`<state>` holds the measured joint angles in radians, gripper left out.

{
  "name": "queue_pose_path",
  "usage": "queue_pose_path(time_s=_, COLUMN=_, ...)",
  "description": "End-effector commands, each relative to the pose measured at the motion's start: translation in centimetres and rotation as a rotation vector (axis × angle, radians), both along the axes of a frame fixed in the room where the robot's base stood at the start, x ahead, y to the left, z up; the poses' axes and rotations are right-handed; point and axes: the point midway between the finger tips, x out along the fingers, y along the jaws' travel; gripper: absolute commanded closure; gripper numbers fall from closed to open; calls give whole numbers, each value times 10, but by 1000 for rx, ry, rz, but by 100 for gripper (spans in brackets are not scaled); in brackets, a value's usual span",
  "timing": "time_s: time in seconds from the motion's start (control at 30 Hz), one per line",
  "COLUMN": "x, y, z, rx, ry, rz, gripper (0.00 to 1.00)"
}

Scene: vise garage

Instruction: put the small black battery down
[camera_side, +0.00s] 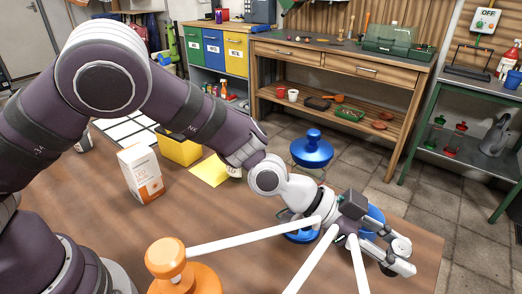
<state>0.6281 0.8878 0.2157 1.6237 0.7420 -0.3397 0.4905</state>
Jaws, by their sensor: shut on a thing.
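My gripper (402,256) is at the lower right, over the right part of the brown wooden table (225,225). Its fingers are closed around a small dark thing (387,270), which I take to be the small black battery. Most of it is hidden by the fingers, and its outline is hard to make out. I cannot tell whether it touches the table.
White rods (335,250) and an orange knob (165,258) stand in front. Blue pieces (375,218) lie close behind my gripper. A blue knobbed object (312,150), yellow bin (178,150) and white-orange LED box (141,174) stand farther back. The table's right edge is near.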

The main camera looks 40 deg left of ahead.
Motion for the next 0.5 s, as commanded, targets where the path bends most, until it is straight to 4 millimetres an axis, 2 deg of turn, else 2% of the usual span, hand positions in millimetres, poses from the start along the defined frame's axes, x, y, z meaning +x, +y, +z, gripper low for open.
queue_pose_path(time_s=0.1, x=-1, y=1, z=-33, rx=4, ry=6, rz=0, gripper=100)
queue_pose_path(time_s=0.2, x=-1, y=0, z=-53, rx=3, ry=3, rz=0, gripper=100)
queue_pose_path(time_s=0.4, x=0, y=1, z=-87, rx=4, ry=2, rz=-1, gripper=100)
queue_pose_path(time_s=0.5, x=0, y=0, z=-98, rx=1, ry=0, rz=0, gripper=100)
